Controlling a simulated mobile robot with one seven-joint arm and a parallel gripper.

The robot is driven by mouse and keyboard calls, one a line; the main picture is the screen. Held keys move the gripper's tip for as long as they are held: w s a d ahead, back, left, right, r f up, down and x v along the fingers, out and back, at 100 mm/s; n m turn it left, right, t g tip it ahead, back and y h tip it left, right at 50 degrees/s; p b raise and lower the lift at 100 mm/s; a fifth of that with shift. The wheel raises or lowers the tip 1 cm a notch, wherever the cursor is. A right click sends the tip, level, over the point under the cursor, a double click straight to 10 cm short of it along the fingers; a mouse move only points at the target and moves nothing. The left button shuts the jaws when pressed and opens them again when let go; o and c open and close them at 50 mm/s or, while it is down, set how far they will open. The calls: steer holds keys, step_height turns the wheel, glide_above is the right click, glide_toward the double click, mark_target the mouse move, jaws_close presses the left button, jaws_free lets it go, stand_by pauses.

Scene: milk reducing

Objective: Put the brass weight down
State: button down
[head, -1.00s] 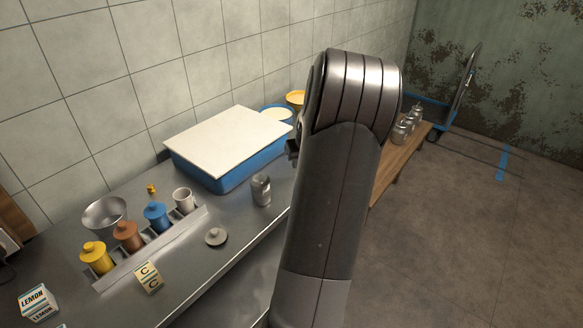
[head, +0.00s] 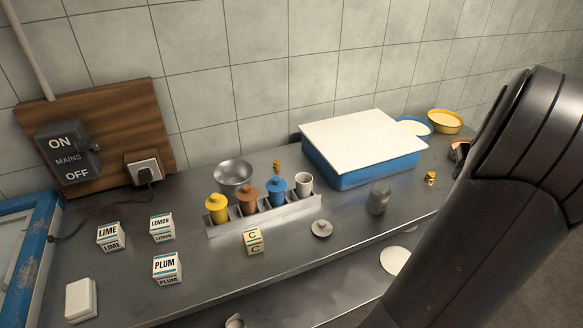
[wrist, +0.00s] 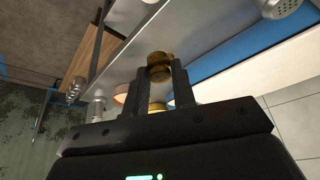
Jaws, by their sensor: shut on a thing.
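In the wrist view my gripper (wrist: 157,68) has its two dark fingers closed on the brass weight (wrist: 160,73), which shows between the fingertips. The steel counter (wrist: 125,62) lies beyond it; I cannot tell whether the weight touches it. In the head view my arm hides most or all of the gripper. A small knobbed brass piece (head: 430,178) shows on the counter (head: 330,268), right of the grey jar; no fingers are visible on it there, and I cannot tell if it is the same weight.
A blue tub (head: 345,172) with a pale lid (head: 362,138) stands left of the brass piece. The grey jar (head: 378,198) is close by. A yellow bowl (head: 445,121) stands behind. A rack (head: 262,218) of coloured pots and several cartons are further left. Bare counter lies around the brass piece.

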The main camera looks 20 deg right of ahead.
steer(key=w+a+n+y, duration=0.2)
steer(key=w+a+n, duration=0.45)
steer(key=w, duration=0.75)
steer(key=n+g+y, duration=0.2)
steer(key=n+y, duration=0.2)
steer(key=n, duration=0.9)
glide_above(236, 177)
steer(key=s, duration=0.4)
steer(key=shift+m, duration=0.25)
steer(key=f, duration=1.1)
steer(key=shift+s+a, duration=0.2)
steer(key=shift+a, duration=0.1)
steer(key=shift+a+f, duration=0.1)
steer(key=shift+f, duration=1.9)
